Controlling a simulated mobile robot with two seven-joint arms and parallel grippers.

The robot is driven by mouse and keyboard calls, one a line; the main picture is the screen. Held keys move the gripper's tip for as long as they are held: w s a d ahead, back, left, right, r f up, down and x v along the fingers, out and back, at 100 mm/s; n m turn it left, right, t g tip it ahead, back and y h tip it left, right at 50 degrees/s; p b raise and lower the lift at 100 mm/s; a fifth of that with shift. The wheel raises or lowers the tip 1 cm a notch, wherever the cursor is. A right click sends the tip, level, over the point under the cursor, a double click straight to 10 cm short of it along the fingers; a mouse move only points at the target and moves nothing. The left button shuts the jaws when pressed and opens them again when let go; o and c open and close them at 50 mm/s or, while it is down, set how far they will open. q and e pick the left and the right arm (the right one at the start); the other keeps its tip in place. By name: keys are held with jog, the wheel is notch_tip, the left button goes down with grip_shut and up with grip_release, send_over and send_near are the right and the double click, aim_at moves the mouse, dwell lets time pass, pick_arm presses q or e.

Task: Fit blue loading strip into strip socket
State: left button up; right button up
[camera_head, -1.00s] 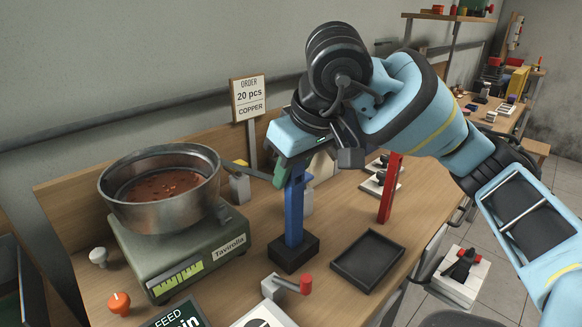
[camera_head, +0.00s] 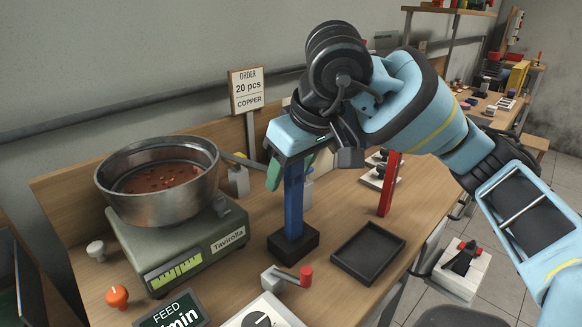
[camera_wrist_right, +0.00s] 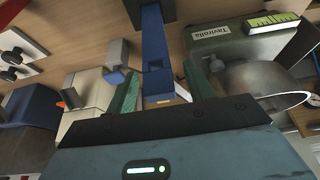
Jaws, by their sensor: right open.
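The blue loading strip (camera_head: 294,205) stands upright in a black block (camera_head: 293,243) on the wooden bench. My right gripper (camera_head: 290,174) is over the strip's upper end, with its green fingers on either side of it. In the right wrist view, the blue strip (camera_wrist_right: 155,45) runs between the two open fingers of the right gripper (camera_wrist_right: 163,73), with a gap on each side. The strip's top is partly hidden by the gripper in the head view. I cannot make out which part is the strip socket. My left gripper is not in view.
A scale (camera_head: 180,252) carrying a metal bowl (camera_head: 158,198) of copper pieces stands left of the strip. A black tray (camera_head: 368,252), an upright red strip (camera_head: 389,185) and a red-knobbed lever (camera_head: 305,276) are close by. A sign (camera_head: 247,92) stands behind.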

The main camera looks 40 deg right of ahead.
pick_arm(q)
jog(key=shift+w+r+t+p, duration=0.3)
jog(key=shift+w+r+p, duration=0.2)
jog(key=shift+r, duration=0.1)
pick_arm(e)
jog(key=v, duration=0.8)
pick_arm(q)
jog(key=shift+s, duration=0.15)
pick_arm(e)
jog(key=shift+f, duration=0.1)
